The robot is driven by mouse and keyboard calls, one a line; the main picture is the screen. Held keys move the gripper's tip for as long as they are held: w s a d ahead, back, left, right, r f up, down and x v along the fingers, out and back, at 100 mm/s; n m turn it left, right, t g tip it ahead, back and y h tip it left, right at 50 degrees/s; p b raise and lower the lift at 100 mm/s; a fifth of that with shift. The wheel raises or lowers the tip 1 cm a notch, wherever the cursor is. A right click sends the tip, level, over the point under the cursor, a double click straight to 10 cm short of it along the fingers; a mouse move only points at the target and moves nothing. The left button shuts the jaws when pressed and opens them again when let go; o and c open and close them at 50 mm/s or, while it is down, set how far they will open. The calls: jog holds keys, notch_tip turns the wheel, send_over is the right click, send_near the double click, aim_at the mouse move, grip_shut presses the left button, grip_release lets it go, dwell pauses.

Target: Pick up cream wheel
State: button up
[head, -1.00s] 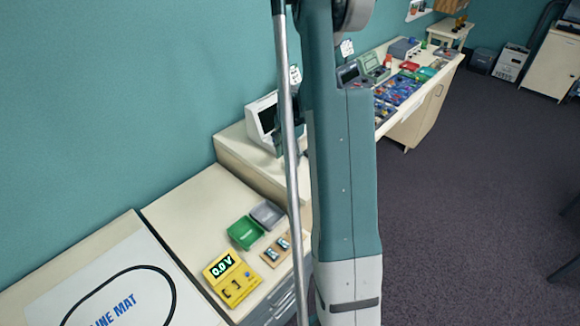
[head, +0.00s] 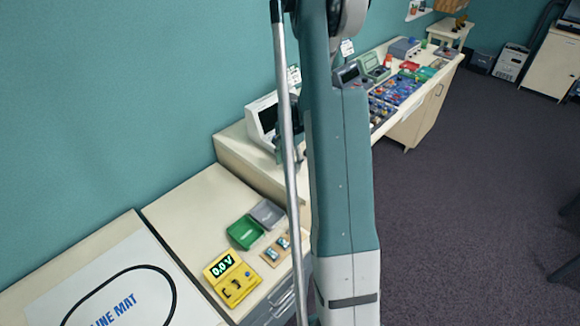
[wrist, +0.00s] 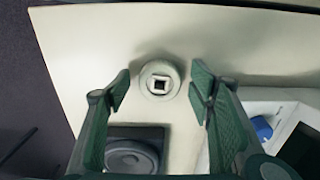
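The cream wheel (wrist: 160,81), a small round piece with a square hole in its middle, lies on the pale tabletop (wrist: 200,35) in the wrist view. My gripper (wrist: 160,88) is open, with one green finger to the left of the wheel and one to the right. A gap shows on both sides, and neither finger visibly touches it. I cannot tell how far the fingertips are above the table. In the head view I cannot make out the wheel; my arm covers much of the middle.
In the wrist view a dark box with a round disc (wrist: 130,156) stands close below the wheel. A white-edged container (wrist: 262,106) with something blue is at the right. The table's left edge drops to dark floor. The tabletop beyond the wheel is clear.

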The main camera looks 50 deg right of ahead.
jog(key=c, duration=0.8)
jog(key=shift+r, duration=0.15)
jog(key=shift+r, duration=4.9)
